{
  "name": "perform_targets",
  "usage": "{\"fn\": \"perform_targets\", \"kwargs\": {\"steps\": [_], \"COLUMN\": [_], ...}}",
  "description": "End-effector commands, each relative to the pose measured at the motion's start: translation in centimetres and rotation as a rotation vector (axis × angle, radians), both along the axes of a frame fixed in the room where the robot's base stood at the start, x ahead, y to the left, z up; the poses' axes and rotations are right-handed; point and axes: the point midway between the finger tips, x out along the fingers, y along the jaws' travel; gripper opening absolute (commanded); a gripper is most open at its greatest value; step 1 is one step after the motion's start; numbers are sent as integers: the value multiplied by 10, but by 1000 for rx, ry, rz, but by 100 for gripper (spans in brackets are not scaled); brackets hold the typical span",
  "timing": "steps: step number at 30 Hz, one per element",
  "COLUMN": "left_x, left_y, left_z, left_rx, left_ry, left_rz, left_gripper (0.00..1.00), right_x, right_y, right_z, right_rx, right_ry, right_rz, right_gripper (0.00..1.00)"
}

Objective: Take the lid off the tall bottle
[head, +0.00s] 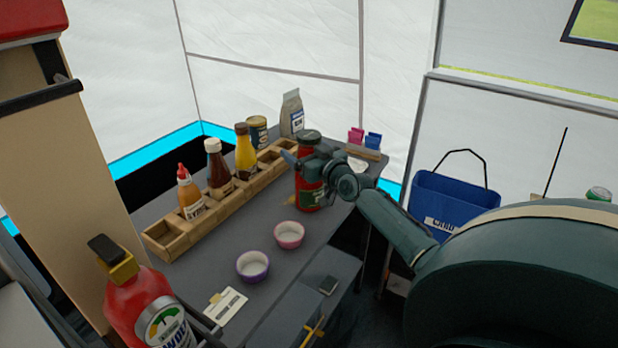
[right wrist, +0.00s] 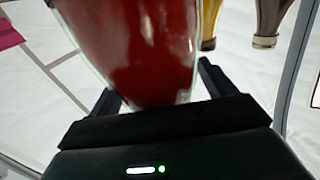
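A tall red bottle (head: 307,188) with a dark green lid (head: 309,136) stands upright on the grey table, right of the wooden rack. The lid is on it. My right gripper (head: 303,163) is at the bottle's upper part, just below the lid, reaching in from the right. In the right wrist view the bottle's red body (right wrist: 145,45) fills the space in front of the palm, a finger on each side. Whether the fingers press on it I cannot tell. The lid is hidden in that view. My left gripper is not in view.
A wooden rack (head: 166,245) holds several sauce bottles left of the red bottle. A pink bowl (head: 289,235) and a purple bowl (head: 253,266) stand in front. A wooden holder (head: 364,152) with pink and blue packets is behind. A blue bin (head: 455,205) is at right.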

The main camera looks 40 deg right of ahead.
Motion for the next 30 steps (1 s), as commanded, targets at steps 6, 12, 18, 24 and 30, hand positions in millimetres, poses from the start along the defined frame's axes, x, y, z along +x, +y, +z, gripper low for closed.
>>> {"fn": "perform_targets", "kwargs": {"steps": [6,12,18,24,30], "left_x": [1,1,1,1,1], "left_y": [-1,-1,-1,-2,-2], "left_z": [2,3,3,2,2], "left_rx": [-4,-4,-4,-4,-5], "left_ry": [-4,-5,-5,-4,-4], "left_rz": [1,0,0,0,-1], "left_gripper": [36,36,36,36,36], "right_x": [0,0,0,0,0], "right_y": [0,0,0,0,0], "right_z": [0,0,0,0,0], "right_rx": [0,0,0,0,0], "right_ry": [0,0,0,1,1], "right_rz": [0,0,0,0,0], "right_gripper": [64,48,32,15,0]}}
